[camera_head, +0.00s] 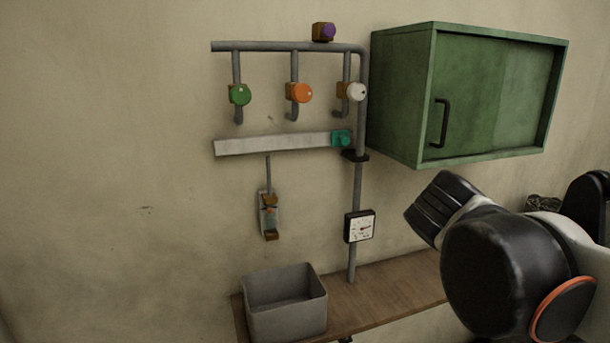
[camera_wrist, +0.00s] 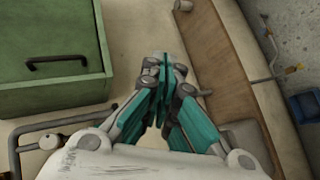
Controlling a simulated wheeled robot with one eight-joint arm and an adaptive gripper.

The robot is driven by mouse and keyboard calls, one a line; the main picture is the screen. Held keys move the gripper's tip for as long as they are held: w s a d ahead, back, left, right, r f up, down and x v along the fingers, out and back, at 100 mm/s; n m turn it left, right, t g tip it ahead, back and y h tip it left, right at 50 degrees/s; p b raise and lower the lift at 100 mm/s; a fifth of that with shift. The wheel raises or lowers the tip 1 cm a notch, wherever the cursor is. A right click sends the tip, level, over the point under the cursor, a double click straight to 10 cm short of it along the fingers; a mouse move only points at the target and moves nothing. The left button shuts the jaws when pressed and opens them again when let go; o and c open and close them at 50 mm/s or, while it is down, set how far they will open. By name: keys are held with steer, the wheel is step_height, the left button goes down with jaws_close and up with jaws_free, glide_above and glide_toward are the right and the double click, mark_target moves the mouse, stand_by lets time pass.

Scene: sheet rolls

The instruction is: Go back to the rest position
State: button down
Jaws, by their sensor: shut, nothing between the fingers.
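My gripper (camera_wrist: 170,75) shows in the wrist view with its teal fingers brought together and nothing between them. Its fingertips point toward the top of that picture, over bare wall beside the wooden shelf (camera_wrist: 211,30). The green cabinet (camera_wrist: 45,105) lies to its left there, apart from it. In the head view my black and white arm fills the lower right, below the cabinet (camera_head: 400,95). The fingers cannot be made out in the head view.
Grey pipes carry a green knob (camera_head: 239,94), an orange knob (camera_head: 300,92) and a white knob (camera_head: 357,91). A gauge (camera_head: 359,227) sits lower on the pipe. A grey bin (camera_head: 287,318) stands on the shelf (camera_head: 395,287). Wall at left is clear.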

steer(key=s+a+f+m+g+y+b, duration=0.1)
steer(key=s+f+b, duration=0.4)
steer(key=f, duration=0.6)
steer(key=s+a+f+m+g+y+b, duration=0.1)
steer(key=s+a+f+m+y+b, duration=0.2)
steer(key=f, duration=0.9)
steer(key=s+a+f+m+g+y+b, duration=0.1)
steer(key=s+a+f+m+y+b, duration=0.2)
steer(key=f, duration=0.9)
steer(key=s+a+m+b, duration=0.1)
steer(key=s+m+b, duration=0.2)
steer(key=s+b, duration=0.1)
steer(key=shift+s+a+b, duration=0.15)
steer(key=shift+s+b, duration=0.25)
